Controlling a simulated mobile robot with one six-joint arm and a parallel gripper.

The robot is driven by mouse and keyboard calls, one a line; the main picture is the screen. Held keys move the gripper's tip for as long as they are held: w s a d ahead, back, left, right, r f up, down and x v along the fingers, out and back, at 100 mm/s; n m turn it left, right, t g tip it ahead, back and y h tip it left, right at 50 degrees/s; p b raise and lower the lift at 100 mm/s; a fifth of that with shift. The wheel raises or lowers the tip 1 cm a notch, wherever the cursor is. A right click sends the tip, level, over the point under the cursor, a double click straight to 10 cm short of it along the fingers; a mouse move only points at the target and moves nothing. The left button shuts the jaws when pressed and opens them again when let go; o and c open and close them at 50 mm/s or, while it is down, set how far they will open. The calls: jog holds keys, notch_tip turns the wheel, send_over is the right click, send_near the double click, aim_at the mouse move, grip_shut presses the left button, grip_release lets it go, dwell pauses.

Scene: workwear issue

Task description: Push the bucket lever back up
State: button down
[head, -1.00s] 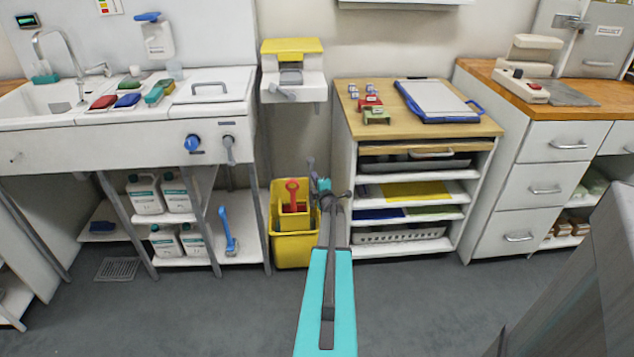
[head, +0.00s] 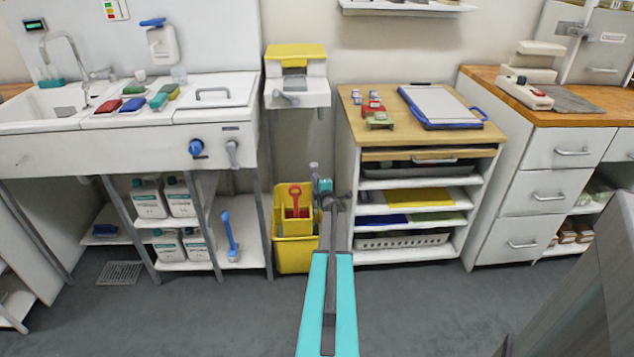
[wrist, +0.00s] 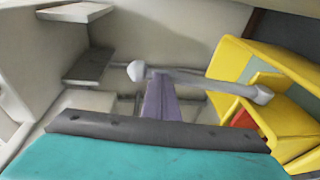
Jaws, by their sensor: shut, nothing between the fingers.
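The yellow bucket (head: 296,255) stands on the floor, with a red handle (head: 295,196) inside it. In the wrist view the bucket (wrist: 285,85) is at the right. Its pale grey lever (wrist: 205,78) runs left from a round hub beside the bucket to a rounded knob (wrist: 136,71). My gripper (wrist: 157,80) is shut and empty; its finger ends overlap the lever near the knob. I cannot tell whether they touch. In the head view my arm hides much of the bucket's right side, and the gripper is small there (head: 318,184).
A sink unit (head: 110,150) with bottles on its lower shelf is left of the bucket. A wooden-topped shelf unit (head: 350,135) stands close on the right. A yellow-topped dispenser (head: 296,100) hangs above. The floor in front is clear.

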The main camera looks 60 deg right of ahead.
jog(key=shift+w+d+r, duration=0.2)
jog(key=shift+w+d, duration=0.1)
jog(key=shift+d, duration=0.1)
jog(key=shift+r, duration=0.1)
jog(key=r+v, duration=0.1)
jog(key=v, duration=1.3)
dwell(0.5)
jog(key=shift+a, duration=0.1)
dwell(0.4)
